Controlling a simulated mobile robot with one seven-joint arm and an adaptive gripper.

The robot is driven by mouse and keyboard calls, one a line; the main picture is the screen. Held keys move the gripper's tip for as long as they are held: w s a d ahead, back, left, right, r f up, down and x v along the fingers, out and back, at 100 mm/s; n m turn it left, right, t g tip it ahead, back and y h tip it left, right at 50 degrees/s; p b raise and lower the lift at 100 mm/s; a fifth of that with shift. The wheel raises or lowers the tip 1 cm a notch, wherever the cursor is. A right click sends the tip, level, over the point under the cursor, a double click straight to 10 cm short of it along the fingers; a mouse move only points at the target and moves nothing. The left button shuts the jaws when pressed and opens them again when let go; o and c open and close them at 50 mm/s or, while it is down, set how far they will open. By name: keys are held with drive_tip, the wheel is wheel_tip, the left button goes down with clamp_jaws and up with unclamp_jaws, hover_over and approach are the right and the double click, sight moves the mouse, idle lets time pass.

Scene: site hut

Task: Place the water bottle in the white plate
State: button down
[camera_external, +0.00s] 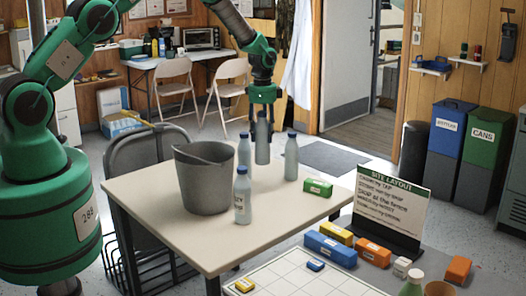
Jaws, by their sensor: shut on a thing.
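My gripper (263,112) is above the cream table (150,184), pointing down and shut on the top of a grey-blue water bottle (262,146). The bottle hangs upright in the jaws; I cannot tell whether its base touches the table. Similar blue-capped bottles stand close around it: one to its left (244,151), one to its right (291,160) and one nearer the camera (242,200). I can make out no white plate in this view. The grey bucket may hide part of the table.
A grey bucket (203,185) stands left of the bottles. A green box (318,187) lies at the table's right edge. A nearer surface holds a white gridded board (330,283), coloured blocks and a site layout sign (391,206). The table's front left is clear.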

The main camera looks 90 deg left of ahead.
sight(263, 112)
wheel_tip(263, 112, up, 10)
drive_tip(key=shift+f, duration=0.2)
drive_tip(key=s+a+n+b, duration=0.1)
drive_tip(key=s+a+n, duration=0.3)
drive_tip(key=s+n, duration=0.45)
drive_tip(key=s+a+n+b, duration=0.1)
drive_tip(key=s+a+n, duration=0.3)
drive_tip(key=s, duration=0.7)
drive_tip(key=s+a+n, duration=0.3)
drive_tip(key=s+n, duration=0.5)
drive_tip(key=s, duration=0.2)
wheel_tip(263, 112, down, 16)
drive_tip(key=shift+r+m, duration=0.15)
drive_tip(key=shift+m, duration=0.2)
drive_tip(key=shift+w, duration=0.1)
drive_tip(key=shift+a, duration=0.1)
drive_tip(key=w+a, duration=0.3)
drive_tip(key=a, duration=0.4)
drive_tip(key=w+a+f, duration=0.1)
drive_tip(key=w+a, duration=0.2)
drive_tip(key=a, duration=0.4)
drive_tip(key=shift+w+a+f, duration=0.2)
drive_tip(key=shift+w+f, duration=0.05)
drive_tip(key=shift+w, duration=0.1)
drive_tip(key=shift+f, duration=1.75)
